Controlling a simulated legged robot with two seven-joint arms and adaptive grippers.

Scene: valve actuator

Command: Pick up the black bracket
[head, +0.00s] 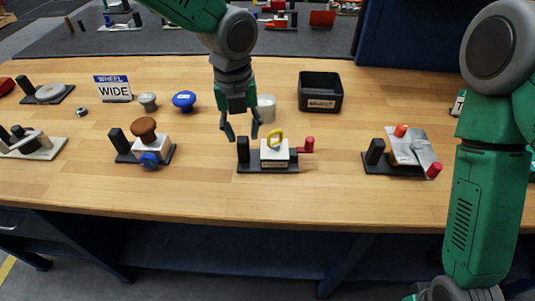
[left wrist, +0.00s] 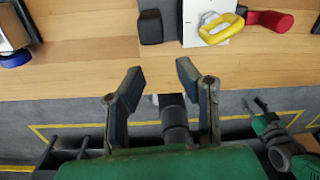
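A black bracket (head: 243,152), with a flat base and an upright post at its left end, stands on the wooden bench in the middle of the head view. A white block with a yellow handle (head: 274,140) sits on its base. Its post (left wrist: 150,27) also shows at the top of the left wrist view. My left gripper (head: 241,131) is open and empty, pointing down just above and behind the post, apparently apart from it. In the left wrist view its fingers (left wrist: 160,76) are spread with nothing between them. My right gripper (left wrist: 257,106) shows small in that view; its state is unclear.
A red handle (head: 306,145) sticks out right of the white block. A white cylinder (head: 266,108) and black bin (head: 320,92) stand behind. Similar fixtures with a brown knob (head: 143,128) and silver plate (head: 414,150) flank it. Bench between them is clear.

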